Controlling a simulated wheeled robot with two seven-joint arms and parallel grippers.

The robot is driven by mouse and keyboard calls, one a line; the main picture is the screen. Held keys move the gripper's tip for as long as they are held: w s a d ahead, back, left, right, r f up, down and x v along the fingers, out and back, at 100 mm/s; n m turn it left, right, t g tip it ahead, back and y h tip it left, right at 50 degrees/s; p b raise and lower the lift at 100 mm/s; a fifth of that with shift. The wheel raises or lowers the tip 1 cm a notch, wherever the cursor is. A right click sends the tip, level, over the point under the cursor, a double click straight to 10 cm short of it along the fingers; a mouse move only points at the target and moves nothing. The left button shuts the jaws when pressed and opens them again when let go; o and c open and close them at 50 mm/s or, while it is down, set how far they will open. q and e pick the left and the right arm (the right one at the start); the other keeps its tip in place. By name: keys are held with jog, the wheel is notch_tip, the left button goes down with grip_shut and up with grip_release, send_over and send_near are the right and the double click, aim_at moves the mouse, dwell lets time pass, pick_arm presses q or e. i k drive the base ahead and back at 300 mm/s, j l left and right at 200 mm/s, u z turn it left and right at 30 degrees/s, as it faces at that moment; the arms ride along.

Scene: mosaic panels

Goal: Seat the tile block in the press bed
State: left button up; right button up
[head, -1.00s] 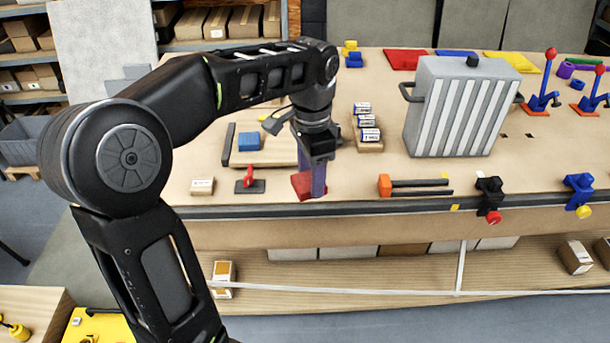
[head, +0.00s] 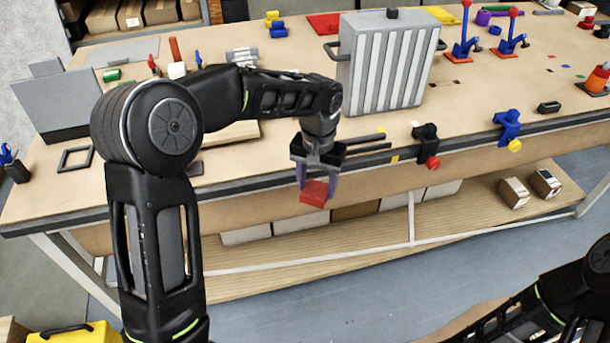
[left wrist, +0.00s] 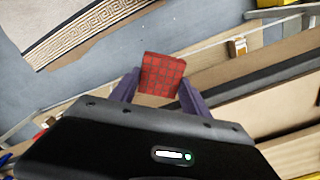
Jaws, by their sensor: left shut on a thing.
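The tile block (head: 314,193) is a red block with a grid of small squares on its face. My left gripper (head: 318,178) is shut on it and holds it in the air, just in front of the workbench's front edge as seen in the head view. In the left wrist view the block (left wrist: 162,74) sits between the two purple fingers (left wrist: 158,88), slightly tilted. I cannot make out the press bed for certain; a light wooden board (head: 236,132) on the bench is partly hidden behind my left arm. My right gripper is out of view; only part of my right arm shows.
The workbench (head: 262,178) has a dark front edge. A grey ribbed case (head: 388,65) stands on it. A black clamp (head: 427,140) and a blue clamp (head: 508,125) sit at the front edge. Grey floor in front is open. A patterned mosaic panel (left wrist: 85,25) shows in the left wrist view.

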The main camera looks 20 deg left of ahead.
aim_at(78, 159)
jog(key=k+j, duration=0.15)
jog(key=j, duration=0.25)
jog(key=k+j+z, duration=0.15)
jog(key=j, duration=0.25)
jog(key=k+j, duration=0.2)
jog(key=j, duration=0.15)
jog(key=k+j+z, duration=0.1)
jog(key=j, duration=0.25)
jog(key=i, duration=0.4)
jog(key=k, duration=0.45)
jog(key=k+l+u, duration=0.1)
jog(key=k+u, duration=0.2)
jog(key=i, duration=0.05)
